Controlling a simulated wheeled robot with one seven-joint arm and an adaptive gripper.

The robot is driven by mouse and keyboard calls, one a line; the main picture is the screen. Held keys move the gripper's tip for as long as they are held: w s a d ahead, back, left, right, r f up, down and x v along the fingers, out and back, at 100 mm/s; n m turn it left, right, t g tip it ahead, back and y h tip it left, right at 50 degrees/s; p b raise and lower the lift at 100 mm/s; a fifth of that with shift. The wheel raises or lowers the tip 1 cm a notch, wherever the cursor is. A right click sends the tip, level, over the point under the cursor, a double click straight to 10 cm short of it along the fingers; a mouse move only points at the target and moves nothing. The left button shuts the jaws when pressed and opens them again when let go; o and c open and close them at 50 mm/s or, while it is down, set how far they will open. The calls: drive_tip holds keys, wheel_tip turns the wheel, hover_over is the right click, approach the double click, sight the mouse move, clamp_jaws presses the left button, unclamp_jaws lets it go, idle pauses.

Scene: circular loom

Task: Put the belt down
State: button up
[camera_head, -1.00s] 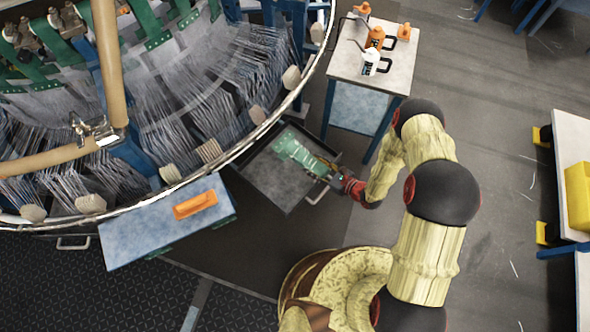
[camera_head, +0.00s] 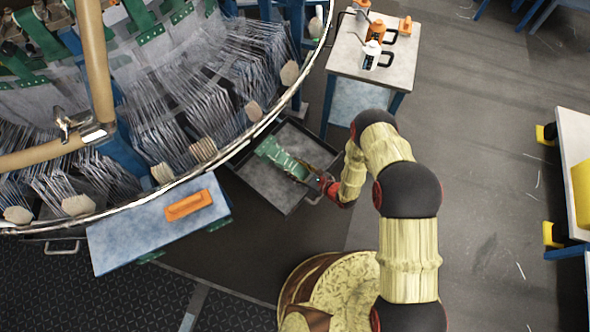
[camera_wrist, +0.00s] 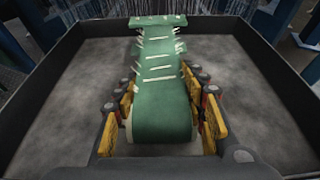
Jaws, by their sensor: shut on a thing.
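The green belt (camera_head: 283,158) with white cross marks is over the open dark-walled tray (camera_head: 272,187). In the wrist view the belt (camera_wrist: 160,85) stretches away from me towards the tray's far wall, its near end curved downward. My gripper (camera_head: 312,173) reaches in from the tray's right side. Its yellow-padded fingers in the wrist view (camera_wrist: 163,112) are on both sides of the belt's near end, shut on it. I cannot tell whether the belt's underside touches the tray floor (camera_wrist: 70,100).
The large circular loom (camera_head: 185,95) fills the upper left. A small table (camera_head: 345,55) with bottles stands behind the tray. A blue-grey panel (camera_head: 130,235) with an orange tool (camera_head: 188,204) is to the left. Bare tray floor lies on both sides of the belt.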

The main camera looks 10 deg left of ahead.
drive_tip(key=o, duration=1.3)
drive_tip(key=shift+o, duration=0.2)
drive_tip(key=shift+r, duration=0.15)
drive_tip(key=p+v, duration=0.3)
drive_tip(key=v, duration=0.7)
drive_tip(key=shift+d, duration=0.15)
drive_tip(key=shift+p+v, duration=0.35)
drive_tip(key=shift+v, duration=0.55)
